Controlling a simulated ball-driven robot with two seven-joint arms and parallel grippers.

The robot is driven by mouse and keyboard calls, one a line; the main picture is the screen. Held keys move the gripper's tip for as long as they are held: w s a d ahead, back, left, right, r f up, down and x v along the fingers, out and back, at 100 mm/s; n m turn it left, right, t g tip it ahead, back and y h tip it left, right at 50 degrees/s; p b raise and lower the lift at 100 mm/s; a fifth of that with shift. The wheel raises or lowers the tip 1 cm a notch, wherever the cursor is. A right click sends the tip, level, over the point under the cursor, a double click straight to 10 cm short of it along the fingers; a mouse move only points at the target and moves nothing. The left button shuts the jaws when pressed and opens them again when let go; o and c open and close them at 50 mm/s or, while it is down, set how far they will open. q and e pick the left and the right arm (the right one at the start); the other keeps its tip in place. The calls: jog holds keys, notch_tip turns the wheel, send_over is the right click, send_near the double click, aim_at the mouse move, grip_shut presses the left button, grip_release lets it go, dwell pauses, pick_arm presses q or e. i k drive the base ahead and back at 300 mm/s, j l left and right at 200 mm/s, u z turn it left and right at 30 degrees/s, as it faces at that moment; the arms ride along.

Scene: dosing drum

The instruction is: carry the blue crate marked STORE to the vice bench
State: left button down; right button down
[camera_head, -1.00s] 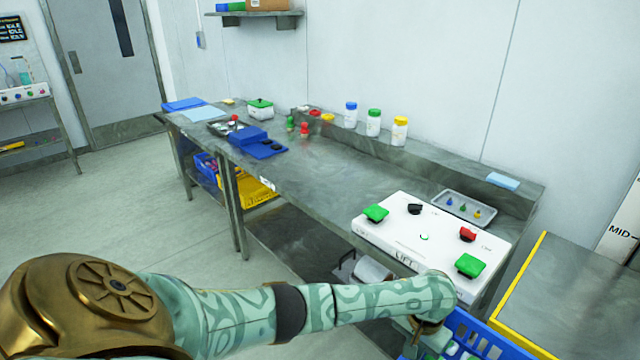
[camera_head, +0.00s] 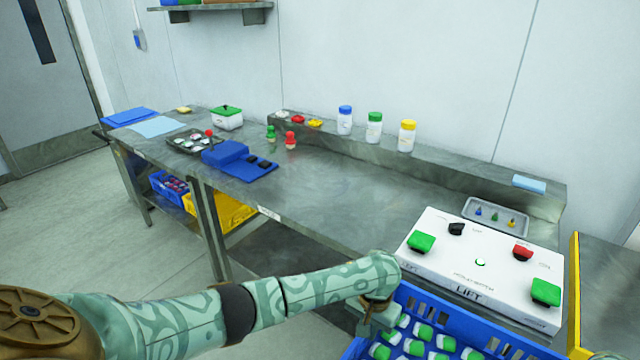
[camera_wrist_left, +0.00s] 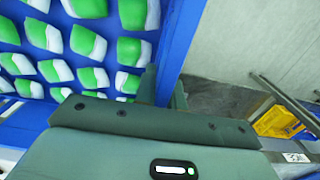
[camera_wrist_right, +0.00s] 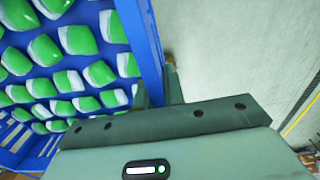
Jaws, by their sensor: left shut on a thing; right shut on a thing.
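A blue crate (camera_head: 452,318) filled with several green-and-white pieces is at the bottom of the head view, in front of the bench. Its STORE mark is not visible. My left gripper (camera_head: 378,322) is shut on the crate's left side; the left wrist view shows its fingers at the blue wall (camera_wrist_left: 178,42). My right gripper (camera_wrist_right: 160,88) is outside the head view; the right wrist view shows it shut on a blue crate wall (camera_wrist_right: 142,45). No vice can be made out clearly, so I cannot tell which bench is the vice bench.
A long grey bench (camera_head: 330,195) runs along the wall. A white LIFT panel (camera_head: 480,265) with green, black and red controls sits on its near right end. A blue block (camera_head: 240,160) and bottles (camera_head: 374,127) stand farther back. Open floor (camera_head: 60,235) lies left.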

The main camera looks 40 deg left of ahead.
aim_at(343, 195)
jog(key=j, duration=1.7)
